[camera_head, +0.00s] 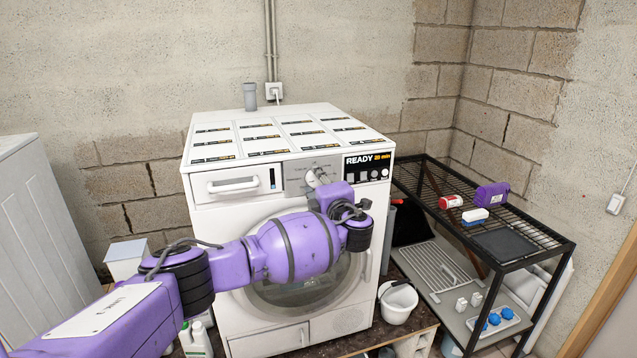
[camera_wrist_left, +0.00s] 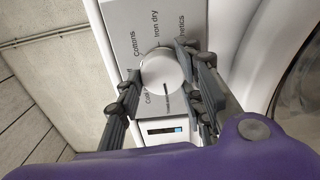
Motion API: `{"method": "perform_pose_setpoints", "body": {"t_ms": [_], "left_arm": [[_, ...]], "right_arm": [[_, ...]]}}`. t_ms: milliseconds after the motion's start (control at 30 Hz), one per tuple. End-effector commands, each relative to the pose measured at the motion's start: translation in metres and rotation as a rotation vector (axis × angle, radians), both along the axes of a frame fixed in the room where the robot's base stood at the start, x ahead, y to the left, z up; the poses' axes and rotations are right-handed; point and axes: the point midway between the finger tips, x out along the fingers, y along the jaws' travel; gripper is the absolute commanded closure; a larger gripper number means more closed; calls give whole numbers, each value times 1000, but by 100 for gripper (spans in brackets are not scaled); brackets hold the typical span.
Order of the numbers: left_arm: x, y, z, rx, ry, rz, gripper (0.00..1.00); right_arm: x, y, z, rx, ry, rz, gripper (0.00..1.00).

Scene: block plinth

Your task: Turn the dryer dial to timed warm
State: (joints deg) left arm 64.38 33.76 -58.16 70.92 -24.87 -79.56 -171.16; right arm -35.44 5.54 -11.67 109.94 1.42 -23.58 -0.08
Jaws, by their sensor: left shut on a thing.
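The white dryer (camera_head: 210,215) stands against the back wall with its round door shut. Its dial (camera_head: 313,178) is on the grey control panel (camera_head: 293,183); my left gripper partly hides it in the head view. In the left wrist view the round white dial (camera_wrist_left: 160,72) sits between my two dark fingers. My left gripper (camera_head: 318,187) is shut on the dial. The dial's dark line points to the bottom of that picture. Labels "Cottons" and "Iron dry" read around it; others are partly covered, and I cannot read a timed warm label. My right gripper is not in view.
The display (camera_head: 367,167) reads "READY" with yellow minutes. A closed drawer (camera_head: 232,184) is left of the panel. A black wire rack (camera_head: 515,232) with small items stands at the right. A white bucket (camera_head: 398,302) stands in front, right of the dryer. A white cabinet (camera_head: 40,240) is at the left.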

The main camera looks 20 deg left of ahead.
Motion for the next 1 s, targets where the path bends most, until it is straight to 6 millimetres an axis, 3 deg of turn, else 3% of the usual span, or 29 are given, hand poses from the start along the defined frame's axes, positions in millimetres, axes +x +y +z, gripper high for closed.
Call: {"method": "perform_pose_setpoints", "body": {"t_ms": [700, 733, 800, 833, 1000], "left_arm": [[1, 1, 6, 66, 34, 2, 91], [1, 1, 7, 66, 34, 2, 64], [1, 1, 7, 66, 34, 1, 54], [1, 1, 7, 66, 34, 1, 50], [1, 0, 5, 65, 37, 0, 50]], "right_arm": [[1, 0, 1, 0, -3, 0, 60], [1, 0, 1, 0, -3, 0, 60], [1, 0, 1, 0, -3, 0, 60], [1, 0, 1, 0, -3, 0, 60], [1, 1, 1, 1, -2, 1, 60]]}}
